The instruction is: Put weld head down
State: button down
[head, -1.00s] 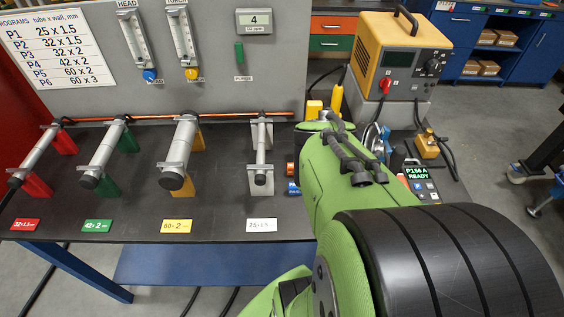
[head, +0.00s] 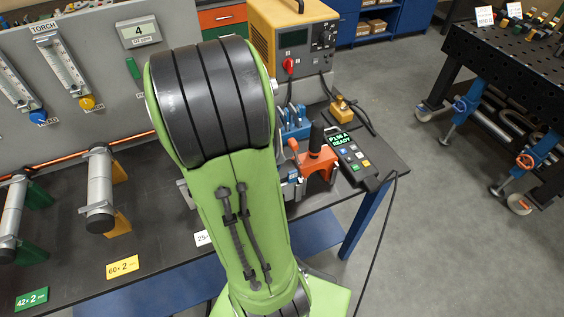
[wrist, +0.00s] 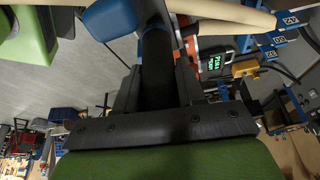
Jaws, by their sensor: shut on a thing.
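In the wrist view my gripper (wrist: 158,90) is shut on a dark, round handle (wrist: 157,62), which I take to be the weld head's. A blue part (wrist: 110,17) shows near the handle's far end; whether it belongs to the weld head is not clear. In the head view my green arm hides the gripper and the held weld head. An orange-red tool (head: 318,164) with an upright black grip stands on the bench, right of my arm. It is not clear whether anything touches the held head from below.
The dark bench (head: 150,225) carries tubes on stands at left, including one on yellow supports (head: 100,190). A yellow power unit (head: 295,45), blue rack (head: 292,122) and control pendant (head: 352,158) stand at right. Open floor lies beyond; a perforated table (head: 500,70) stands there.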

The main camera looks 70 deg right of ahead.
jog(key=shift+w+d+f, duration=0.75)
jog(key=shift+f, duration=0.15)
jog(key=shift+w+d+f, duration=0.7)
jog(key=shift+d+f, duration=0.05)
jog(key=shift+f, duration=0.2)
jog(key=c, duration=0.7)
grip_release()
jog(key=shift+a, duration=0.1)
